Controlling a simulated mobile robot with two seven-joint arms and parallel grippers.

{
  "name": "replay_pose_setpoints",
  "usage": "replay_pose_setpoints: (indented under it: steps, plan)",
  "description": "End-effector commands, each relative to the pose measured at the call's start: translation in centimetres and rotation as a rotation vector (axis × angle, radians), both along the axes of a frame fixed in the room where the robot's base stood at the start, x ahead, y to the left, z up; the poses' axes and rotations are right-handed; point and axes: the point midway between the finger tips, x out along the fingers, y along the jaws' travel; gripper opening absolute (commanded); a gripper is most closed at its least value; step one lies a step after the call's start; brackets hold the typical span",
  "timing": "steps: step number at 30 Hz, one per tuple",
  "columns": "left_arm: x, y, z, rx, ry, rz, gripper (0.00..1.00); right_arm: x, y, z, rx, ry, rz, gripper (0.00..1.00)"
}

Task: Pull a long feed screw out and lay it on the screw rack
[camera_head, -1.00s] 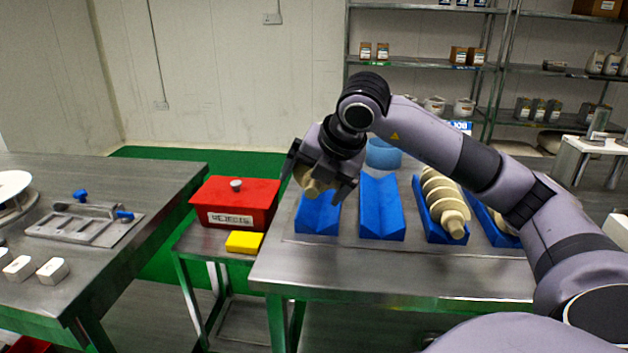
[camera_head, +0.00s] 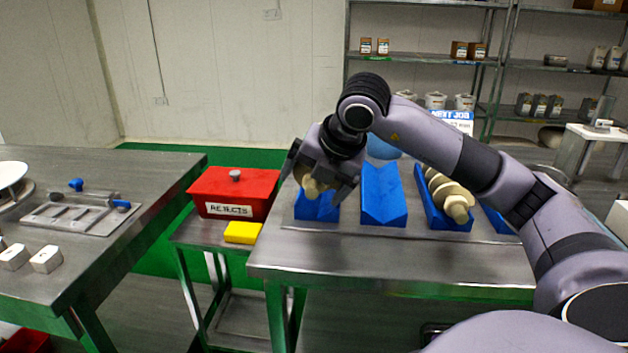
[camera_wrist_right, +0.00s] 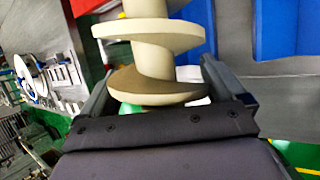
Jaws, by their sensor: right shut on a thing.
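My right gripper (camera_head: 322,184) is shut on a cream feed screw (camera_wrist_right: 150,45), above the leftmost blue cradle (camera_head: 317,211) of the rack. The right wrist view shows the screw's spiral flights between the two fingers. In the head view only a short end of it (camera_head: 311,186) shows below the gripper; the rest is hidden. I cannot tell whether the screw touches the cradle. The second blue cradle (camera_head: 383,200) is empty. Another cream screw (camera_head: 450,196) lies in the third cradle (camera_head: 433,214). My left gripper is not in view.
A red REJECTS bin (camera_head: 232,194) and a yellow block (camera_head: 242,232) stand on a low stand left of the rack table (camera_head: 375,262). A blue round container (camera_head: 382,147) is behind the cradles. Another steel table (camera_head: 110,245) with small white blocks is at left.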

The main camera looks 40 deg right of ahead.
Motion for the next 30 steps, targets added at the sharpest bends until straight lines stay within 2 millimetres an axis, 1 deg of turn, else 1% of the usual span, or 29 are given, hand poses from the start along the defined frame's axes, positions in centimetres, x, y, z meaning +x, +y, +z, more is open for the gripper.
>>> replay_pose_setpoints:
  steps: [1, 3, 4, 6, 13, 20, 30]
  plan:
    - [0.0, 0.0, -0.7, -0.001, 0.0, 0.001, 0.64, 0.1, 0.0, -0.6, -0.002, -0.006, 0.001, 0.44]
    - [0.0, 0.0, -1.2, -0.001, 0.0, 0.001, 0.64, 0.1, 0.0, -1.1, -0.001, -0.006, 0.001, 0.44]
    - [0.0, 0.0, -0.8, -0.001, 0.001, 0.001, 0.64, 0.1, 0.0, -0.7, -0.001, -0.006, 0.001, 0.44]
    - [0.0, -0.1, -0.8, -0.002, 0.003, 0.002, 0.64, 0.0, 0.0, -0.6, -0.002, -0.006, 0.001, 0.44]
    - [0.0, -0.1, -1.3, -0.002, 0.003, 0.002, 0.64, 0.0, 0.0, -1.2, -0.001, -0.004, 0.001, 0.44]
    - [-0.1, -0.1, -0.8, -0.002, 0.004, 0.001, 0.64, 0.0, 0.0, -0.6, -0.001, 0.0, 0.001, 0.44]
    - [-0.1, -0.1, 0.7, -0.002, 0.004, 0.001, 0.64, 0.0, 0.0, 1.2, -0.001, -0.003, 0.001, 0.44]
